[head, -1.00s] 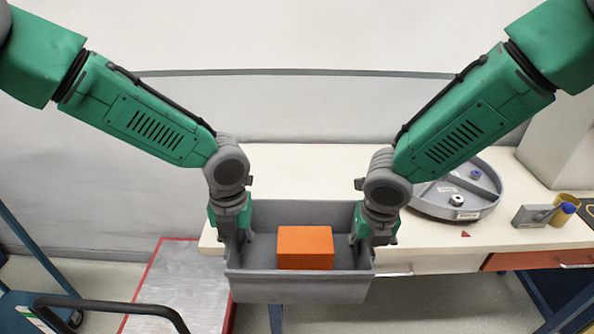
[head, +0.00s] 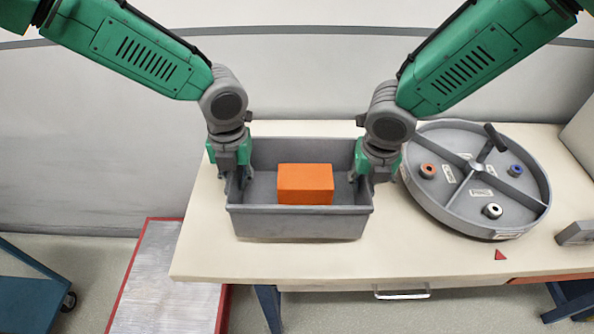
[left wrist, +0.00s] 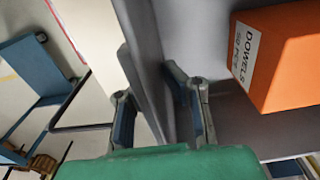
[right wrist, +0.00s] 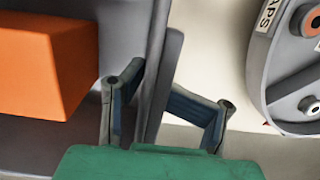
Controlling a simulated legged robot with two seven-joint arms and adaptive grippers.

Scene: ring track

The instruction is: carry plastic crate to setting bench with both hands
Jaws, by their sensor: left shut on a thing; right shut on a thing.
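The grey plastic crate (head: 298,222) is over the left part of the cream-topped setting bench (head: 200,250); whether it touches the top I cannot tell. An orange box (head: 305,184) lies inside it, with a "DOWELS" label showing in the left wrist view (left wrist: 275,60). My left gripper (head: 236,180) is shut on the crate's left wall, with one finger on each side of it in the left wrist view (left wrist: 160,105). My right gripper (head: 367,180) is shut on the crate's right wall, which also runs between its fingers in the right wrist view (right wrist: 158,100).
A round divided tray (head: 450,195) holding several small rings stands right of the crate. A small red triangle (head: 500,254) and a grey block (head: 575,233) lie at the right. A red-edged metal platform (head: 165,275) and a blue cart (head: 30,295) are at the left.

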